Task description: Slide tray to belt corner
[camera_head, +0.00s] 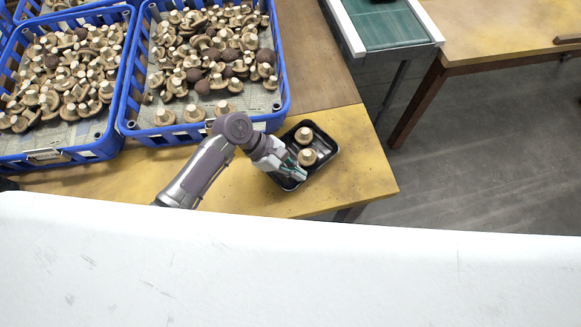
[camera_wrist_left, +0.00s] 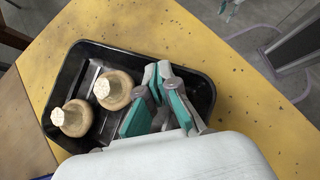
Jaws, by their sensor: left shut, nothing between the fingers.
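A small black tray (camera_head: 327,142) holding two mushrooms (camera_head: 306,156) sits near the right corner of the yellow table. The tray also shows in the left wrist view (camera_wrist_left: 202,88), with both mushrooms (camera_wrist_left: 112,90) at its left side. My left gripper (camera_head: 300,175) is shut and empty, with its fingers over the near part of the tray. Whether the fingertips touch the tray floor I cannot tell. The green belt (camera_head: 380,25) is at the top right, apart from the tray. Part of what looks like my right gripper (camera_wrist_left: 229,8) shows at the top of the left wrist view.
Blue crates (camera_head: 283,85) full of mushrooms stand left of and behind the tray on the table (camera_head: 365,170). A gap with open floor (camera_head: 480,150) lies right of the table. Another table (camera_head: 500,30) stands beyond the belt.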

